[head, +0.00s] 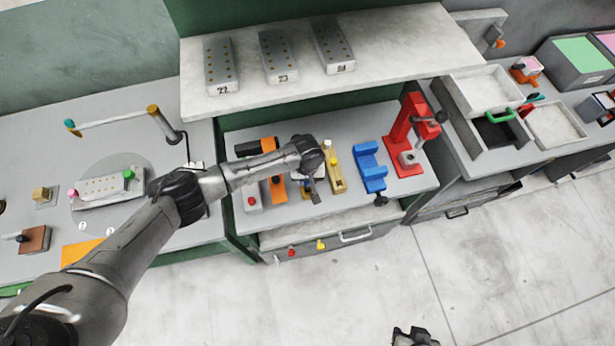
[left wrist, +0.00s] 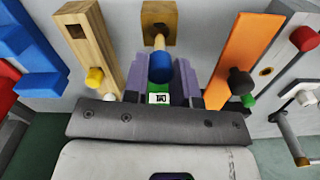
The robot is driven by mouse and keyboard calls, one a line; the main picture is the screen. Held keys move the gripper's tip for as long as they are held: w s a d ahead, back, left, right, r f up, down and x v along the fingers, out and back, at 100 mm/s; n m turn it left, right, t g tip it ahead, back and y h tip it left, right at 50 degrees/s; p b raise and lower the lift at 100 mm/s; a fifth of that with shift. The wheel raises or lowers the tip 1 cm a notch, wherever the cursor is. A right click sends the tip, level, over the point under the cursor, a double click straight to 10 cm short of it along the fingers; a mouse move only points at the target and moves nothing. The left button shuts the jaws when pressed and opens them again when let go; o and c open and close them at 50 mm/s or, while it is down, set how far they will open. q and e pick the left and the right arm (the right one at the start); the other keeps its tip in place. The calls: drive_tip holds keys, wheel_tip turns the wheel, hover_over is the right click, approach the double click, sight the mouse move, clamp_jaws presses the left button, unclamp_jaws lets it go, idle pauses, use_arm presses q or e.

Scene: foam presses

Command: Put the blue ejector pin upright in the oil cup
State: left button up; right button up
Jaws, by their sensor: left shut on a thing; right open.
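My left gripper (head: 314,188) is over the middle of the bench, among the small fixtures. In the left wrist view its two purple-grey fingers (left wrist: 163,83) are closed on either side of the blue ejector pin (left wrist: 160,68). The pin's blue end faces the camera. A tan shaft extends beyond it toward a wooden block (left wrist: 158,20); I cannot tell whether the shaft is still in that block. My right gripper (head: 412,337) is at the bottom edge of the head view, over the floor, open and empty. I cannot identify the oil cup with certainty.
A wooden fixture with a yellow knob (head: 335,172), a blue fixture (head: 370,168) and a red press (head: 405,135) stand right of my left gripper. An orange fixture (head: 277,188) stands to its left. A shelf (head: 390,48) with numbered blocks overhangs behind.

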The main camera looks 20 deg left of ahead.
sight(307, 185)
idle(0.6)
use_arm(q)
drive_tip(key=shift+p, duration=0.4)
idle(0.3)
drive_tip(key=shift+p, duration=0.4)
idle(0.4)
drive_tip(key=shift+f+b, duration=0.65)
drive_tip(key=shift+f, duration=0.45)
drive_tip(key=shift+f+b, duration=0.35)
drive_tip(key=shift+f, duration=0.25)
drive_tip(key=shift+f+b, duration=0.35)
drive_tip(key=shift+f, duration=0.25)
